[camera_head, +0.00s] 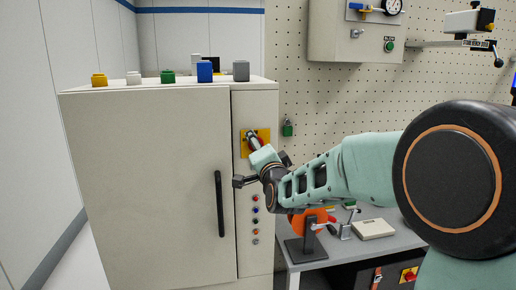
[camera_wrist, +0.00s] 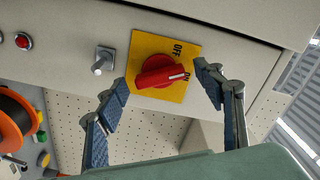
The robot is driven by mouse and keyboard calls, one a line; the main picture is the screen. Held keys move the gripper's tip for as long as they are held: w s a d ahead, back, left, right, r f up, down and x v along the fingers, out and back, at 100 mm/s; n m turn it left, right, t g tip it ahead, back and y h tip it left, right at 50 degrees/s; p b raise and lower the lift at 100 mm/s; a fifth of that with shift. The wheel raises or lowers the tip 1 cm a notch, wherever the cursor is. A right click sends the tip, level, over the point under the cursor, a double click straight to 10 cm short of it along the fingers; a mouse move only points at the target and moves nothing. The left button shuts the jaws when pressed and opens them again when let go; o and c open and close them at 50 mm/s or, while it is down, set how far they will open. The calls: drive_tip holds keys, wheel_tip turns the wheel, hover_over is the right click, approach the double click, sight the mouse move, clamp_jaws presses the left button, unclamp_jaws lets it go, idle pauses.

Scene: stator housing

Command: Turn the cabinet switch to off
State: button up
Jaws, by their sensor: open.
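The cabinet switch is a red rotary knob (camera_wrist: 156,72) on a yellow plate (camera_wrist: 145,45) marked OFF and ON. Its white mark points right, toward the ON label. In the head view the yellow plate (camera_head: 246,150) is on the cabinet's (camera_head: 150,190) right-hand strip, and my gripper mostly hides the knob. My gripper (camera_wrist: 163,82) is open, with one blue-padded finger to each side of the knob in the wrist view. I cannot tell whether either finger touches it. In the head view my gripper (camera_head: 257,148) is in front of the plate.
A metal knob (camera_wrist: 103,60) sits beside the plate, near the left finger. Coloured blocks stand on the cabinet top. A bench (camera_head: 340,248) with an orange reel is to the right.

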drive_tip(key=c, duration=1.2)
drive_tip(key=shift+o, duration=0.2)
